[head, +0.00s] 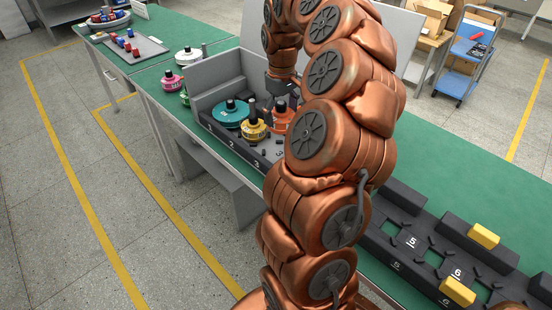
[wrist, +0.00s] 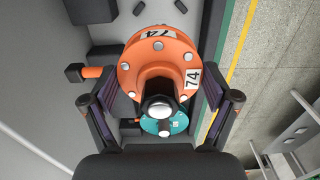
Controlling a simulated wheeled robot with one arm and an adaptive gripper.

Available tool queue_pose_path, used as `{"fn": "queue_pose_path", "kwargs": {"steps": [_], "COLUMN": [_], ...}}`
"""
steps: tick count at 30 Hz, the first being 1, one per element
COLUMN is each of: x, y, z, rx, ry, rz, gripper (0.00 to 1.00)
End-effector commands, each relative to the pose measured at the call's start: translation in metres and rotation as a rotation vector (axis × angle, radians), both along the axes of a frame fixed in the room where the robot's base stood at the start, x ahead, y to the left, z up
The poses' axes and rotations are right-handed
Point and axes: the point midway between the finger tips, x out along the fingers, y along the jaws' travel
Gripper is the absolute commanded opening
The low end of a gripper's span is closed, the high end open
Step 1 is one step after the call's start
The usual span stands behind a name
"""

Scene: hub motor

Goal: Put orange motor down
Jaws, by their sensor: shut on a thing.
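The orange motor (wrist: 150,68), with white "74" labels and a dark shaft with a silver end, is between the fingers of my gripper (wrist: 160,105) in the wrist view. My gripper is shut on it. In the head view the orange motor (head: 277,123) is at the grey fixture, partly hidden by my arm, and the gripper is mostly hidden too. I cannot tell whether it touches the surface below. A teal motor (head: 228,113) and a yellow motor (head: 254,132) stand to its left; the teal one (wrist: 165,122) also shows in the wrist view.
The grey fixture (head: 216,95) has raised walls and black numbered edges. Pink (head: 172,82) and white (head: 188,56) motors stand on the green table behind it. A black rack (head: 410,235) with yellow blocks (head: 484,236) lies at right. Bare green table is beyond the rack.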

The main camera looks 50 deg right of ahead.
Motion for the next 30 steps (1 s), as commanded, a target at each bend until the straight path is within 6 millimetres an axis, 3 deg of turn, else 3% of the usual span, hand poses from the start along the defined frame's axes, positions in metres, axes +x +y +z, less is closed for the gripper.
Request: {"fn": "queue_pose_path", "kwargs": {"steps": [8,16,23,30], "x": [0.000,0.000,0.000,-0.001], "y": [0.002,0.002,0.001,0.001], "z": [-0.017,-0.055,-0.071,-0.099], "rx": [0.001,0.002,0.001,0.001], "ry": [0.004,0.003,0.003,0.003], "rz": [0.005,0.003,0.001,0.001], "gripper": [0.17,0.17,0.17,0.17]}}
